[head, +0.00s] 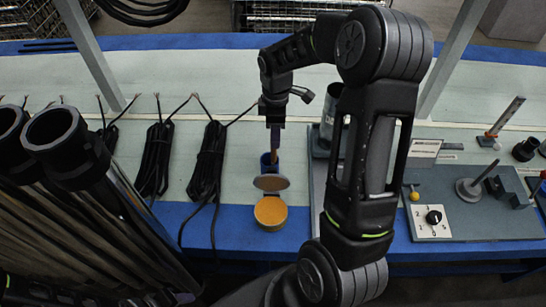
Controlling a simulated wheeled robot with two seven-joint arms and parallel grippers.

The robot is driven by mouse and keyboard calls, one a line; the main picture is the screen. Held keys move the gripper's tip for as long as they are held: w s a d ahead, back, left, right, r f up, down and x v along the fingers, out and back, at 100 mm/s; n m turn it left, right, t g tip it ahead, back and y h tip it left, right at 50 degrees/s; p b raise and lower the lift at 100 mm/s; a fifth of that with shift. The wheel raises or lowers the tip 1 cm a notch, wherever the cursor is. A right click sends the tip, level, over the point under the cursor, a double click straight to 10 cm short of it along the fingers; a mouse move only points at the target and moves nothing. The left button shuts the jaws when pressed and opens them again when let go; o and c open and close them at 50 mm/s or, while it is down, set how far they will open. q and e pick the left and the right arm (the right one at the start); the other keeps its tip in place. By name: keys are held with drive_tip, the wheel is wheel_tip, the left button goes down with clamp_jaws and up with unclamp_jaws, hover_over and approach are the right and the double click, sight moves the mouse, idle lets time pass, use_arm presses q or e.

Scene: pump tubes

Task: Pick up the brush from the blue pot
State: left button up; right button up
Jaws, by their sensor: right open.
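The small blue pot (266,165) stands on the bench just left of centre, behind an open tin. The thin brownish brush (275,140) stands upright in the pot, with its lower end hidden inside. My right gripper (274,122) points down right above the pot, at the top of the brush. It is open, and its fingers are small and dark here. I cannot tell whether they touch the brush. My left gripper is not in view.
The open tin (270,212) of orange paste has its lid raised towards the pot. Black cable bundles (207,165) lie to the left, beside upright pump tubes (75,150). A grey plate with a dial box (432,221) is on the right. My right arm hides part of the bench.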

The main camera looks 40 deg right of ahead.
sight(274, 154)
drive_tip(key=shift+f, duration=1.25)
drive_tip(key=shift+w+a+f+p, duration=0.1)
drive_tip(key=shift+f+p, duration=0.25)
drive_tip(key=shift+f, duration=0.95)
drive_tip(key=shift+w+a+f+p, duration=0.1)
drive_tip(key=shift+f+p, duration=0.25)
drive_tip(key=shift+f, duration=0.95)
clamp_jaws()
